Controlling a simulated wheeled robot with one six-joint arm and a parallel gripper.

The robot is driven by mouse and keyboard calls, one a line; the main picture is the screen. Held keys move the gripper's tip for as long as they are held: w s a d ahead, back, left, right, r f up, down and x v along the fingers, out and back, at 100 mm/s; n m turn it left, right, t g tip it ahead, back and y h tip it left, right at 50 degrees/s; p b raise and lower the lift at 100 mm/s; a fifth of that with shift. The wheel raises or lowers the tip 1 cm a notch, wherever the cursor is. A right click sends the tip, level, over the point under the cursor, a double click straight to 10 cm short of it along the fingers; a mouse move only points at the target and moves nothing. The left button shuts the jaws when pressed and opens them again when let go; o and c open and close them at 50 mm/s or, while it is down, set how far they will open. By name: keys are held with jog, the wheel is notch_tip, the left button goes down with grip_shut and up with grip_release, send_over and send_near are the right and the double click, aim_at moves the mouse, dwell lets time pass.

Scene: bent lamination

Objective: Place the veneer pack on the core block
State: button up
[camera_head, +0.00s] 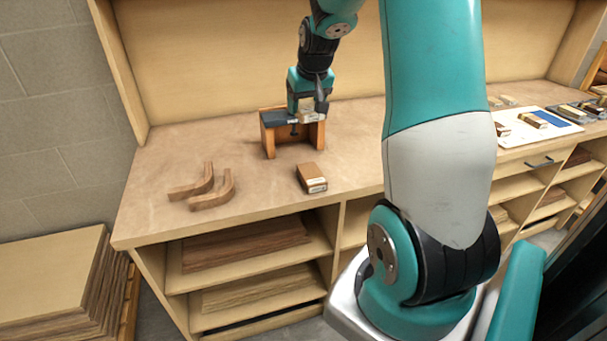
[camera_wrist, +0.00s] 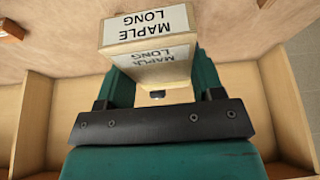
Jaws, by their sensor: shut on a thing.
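My gripper (camera_head: 308,106) is shut on a pale block-shaped pack labelled "MAPLE LONG", which I take to be the veneer pack (camera_wrist: 150,35). In the wrist view it sits between the two teal fingers of my gripper (camera_wrist: 162,72). In the head view my gripper is at the right part of a small orange wooden stand (camera_head: 268,140) with a dark top; whether the pack touches the stand is unclear. A brown block with a pale labelled end (camera_head: 312,178) lies in front of the stand. I cannot tell which thing is the core block.
Two curved wooden pieces (camera_head: 214,193) lie on the bench (camera_head: 160,160) at the left. A white board (camera_head: 507,130) with several small items lies at the right. The bench between the curved pieces and the stand is clear. Shelves hold wood sheets below.

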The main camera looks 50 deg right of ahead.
aim_at(311, 171)
jog(key=shift+s+d+r+m, duration=0.4)
jog(key=shift+s+d+r, duration=0.1)
jog(key=shift+d, duration=0.1)
jog(key=shift+s+d+f, duration=0.15)
jog(key=shift+f, duration=0.05)
notch_tip(311, 171, down, 19)
jog(key=p, duration=0.2)
jog(key=shift+f+p, duration=0.15)
jog(key=shift+p, duration=0.25)
jog(key=shift+f, duration=0.1)
jog(key=o, duration=0.9)
jog(key=shift+o, duration=0.3)
